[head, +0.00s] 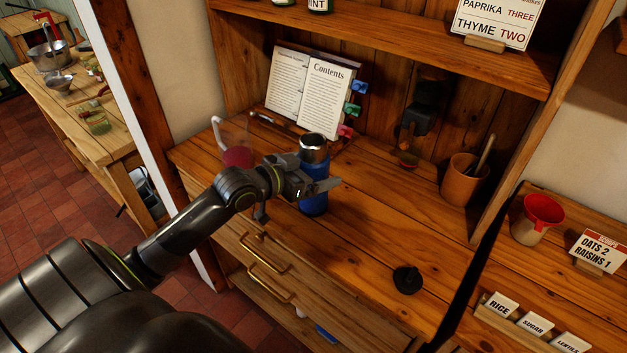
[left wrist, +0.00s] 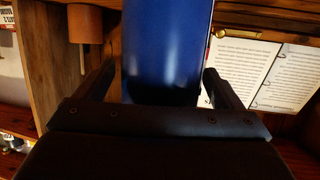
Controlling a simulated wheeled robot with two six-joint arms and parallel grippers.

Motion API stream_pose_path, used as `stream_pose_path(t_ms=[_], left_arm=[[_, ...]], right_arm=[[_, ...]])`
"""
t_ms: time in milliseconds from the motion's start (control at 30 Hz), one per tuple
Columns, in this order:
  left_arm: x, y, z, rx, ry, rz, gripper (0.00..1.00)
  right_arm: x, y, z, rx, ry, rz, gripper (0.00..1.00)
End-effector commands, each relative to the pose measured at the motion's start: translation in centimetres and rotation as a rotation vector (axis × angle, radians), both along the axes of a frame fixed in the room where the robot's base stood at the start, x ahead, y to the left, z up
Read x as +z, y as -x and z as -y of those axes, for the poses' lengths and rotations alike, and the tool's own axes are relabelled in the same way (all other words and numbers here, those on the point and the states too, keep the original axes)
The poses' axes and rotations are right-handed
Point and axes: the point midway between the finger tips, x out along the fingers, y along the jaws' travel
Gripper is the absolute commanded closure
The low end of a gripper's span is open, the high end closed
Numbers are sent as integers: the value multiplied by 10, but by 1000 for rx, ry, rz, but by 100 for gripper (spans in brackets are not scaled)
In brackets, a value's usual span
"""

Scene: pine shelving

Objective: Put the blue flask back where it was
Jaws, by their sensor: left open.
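In the left wrist view the blue flask (left wrist: 167,50) rises between the two dark fingers of my left gripper (left wrist: 160,92). Gaps show beside the flask there. Part of the flask is hidden behind the gripper in the head view. My right gripper is not in view.
An open book (head: 321,93) stands behind the flask, and a glass jug (head: 237,150) with red contents is to its left. A terracotta pot (head: 462,182) stands at the right. A small black object (head: 407,280) lies near the front edge. The counter between is clear.

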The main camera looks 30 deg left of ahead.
Motion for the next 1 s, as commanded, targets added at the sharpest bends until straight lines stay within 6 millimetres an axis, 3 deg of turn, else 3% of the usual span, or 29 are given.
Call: stream_pose_path(t_ms=[233, 700, 1000], left_arm=[[-1, -1, 0, 0, 1, 0, 12], [1, 0, 1, -1, 1, 2, 73], [9, -1, 0, -2, -1, 5, 75]], right_arm=[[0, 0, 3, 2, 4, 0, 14], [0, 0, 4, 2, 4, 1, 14], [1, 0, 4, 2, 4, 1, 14]])
